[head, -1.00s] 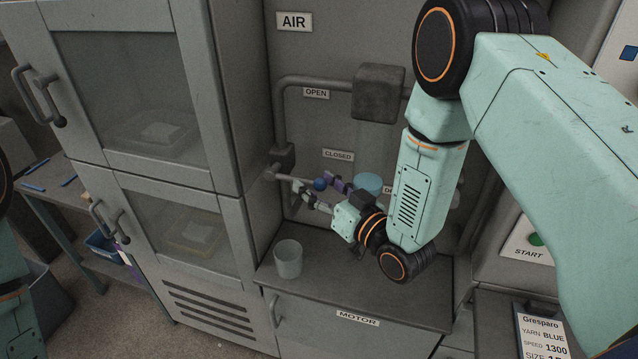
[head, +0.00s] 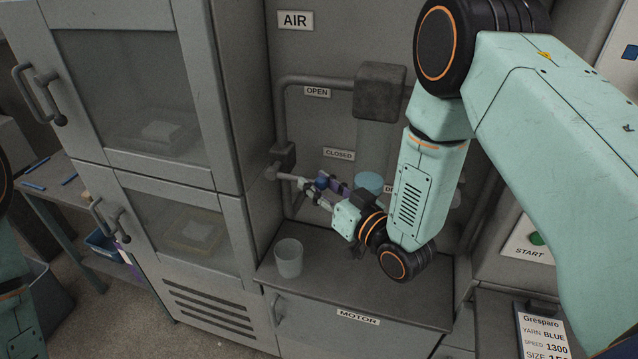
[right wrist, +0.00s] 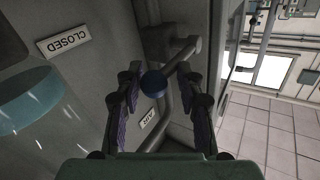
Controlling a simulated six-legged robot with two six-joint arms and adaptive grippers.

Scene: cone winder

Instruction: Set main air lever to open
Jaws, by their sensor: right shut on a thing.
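The main air lever (head: 289,178) sticks out from the pipe fitting beside the cabinet, just below the CLOSED label (head: 338,154). The OPEN label (head: 316,92) is higher up by the pipe. My right gripper (head: 314,188) is at the lever's free end and shut on it. In the right wrist view the lever's blue knob (right wrist: 153,83) shows between the two purple-padded fingers (right wrist: 160,88). The fingers partly hide the knob in the head view. My left gripper is out of view.
A pale cup (head: 288,258) stands on the ledge below the gripper. A blue-topped cylinder (head: 369,183) is right behind the gripper. The glass-doored cabinet (head: 228,130) stands close on the left.

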